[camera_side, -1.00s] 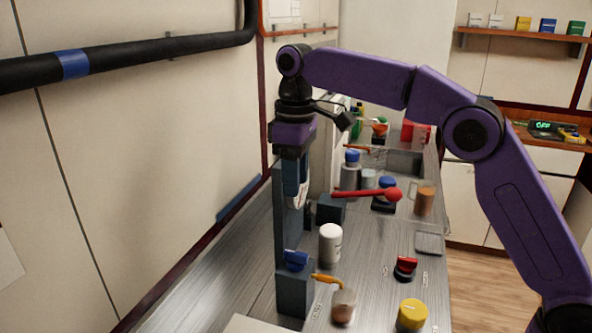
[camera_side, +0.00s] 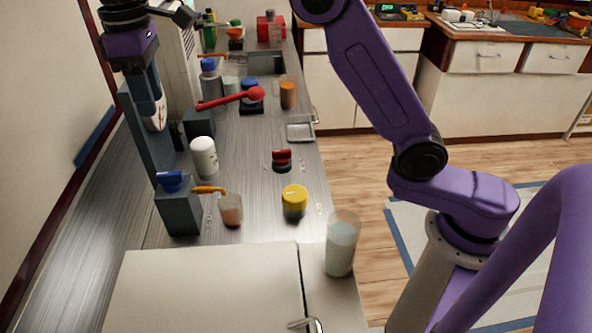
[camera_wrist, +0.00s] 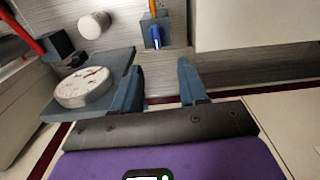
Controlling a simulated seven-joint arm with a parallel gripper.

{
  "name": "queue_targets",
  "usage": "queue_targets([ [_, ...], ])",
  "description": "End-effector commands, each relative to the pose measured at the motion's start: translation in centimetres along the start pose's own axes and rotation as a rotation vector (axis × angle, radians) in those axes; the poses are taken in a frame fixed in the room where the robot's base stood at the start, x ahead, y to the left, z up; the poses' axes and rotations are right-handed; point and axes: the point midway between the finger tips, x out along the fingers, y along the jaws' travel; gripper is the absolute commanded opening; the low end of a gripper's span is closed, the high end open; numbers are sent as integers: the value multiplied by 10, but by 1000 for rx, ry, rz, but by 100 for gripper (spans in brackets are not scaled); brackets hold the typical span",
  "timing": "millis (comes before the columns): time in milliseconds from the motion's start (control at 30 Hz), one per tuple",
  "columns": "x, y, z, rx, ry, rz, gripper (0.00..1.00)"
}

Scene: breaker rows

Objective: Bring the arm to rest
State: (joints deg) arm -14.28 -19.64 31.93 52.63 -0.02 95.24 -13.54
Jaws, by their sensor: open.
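My gripper (camera_side: 150,92) hangs at the upper left in the side view, pointing down by the tall grey post (camera_side: 140,140). Its fingers are apart in the wrist view (camera_wrist: 160,88), with nothing between them. A white dial gauge (camera_wrist: 85,88) on a grey panel lies just left of the left finger; I cannot tell whether they touch. My purple arm (camera_side: 375,75) reaches across the top of the side view, bent at the elbow.
Below the gripper is a grey block (camera_side: 181,215) with a blue handle (camera_side: 168,181). A red-handled lever (camera_side: 230,99), white canister (camera_side: 204,158), yellow-topped jar (camera_side: 294,203) and glass (camera_side: 341,245) stand on the metal counter (camera_side: 245,190). The wall is close on the left.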

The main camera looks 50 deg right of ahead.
Motion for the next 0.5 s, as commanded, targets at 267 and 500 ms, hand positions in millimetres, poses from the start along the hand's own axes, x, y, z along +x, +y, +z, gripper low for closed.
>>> queue_targets([
  [267,12,-28,57,-60,6,0,43],
  [500,32,-50,124,-111,12,-1,43],
])
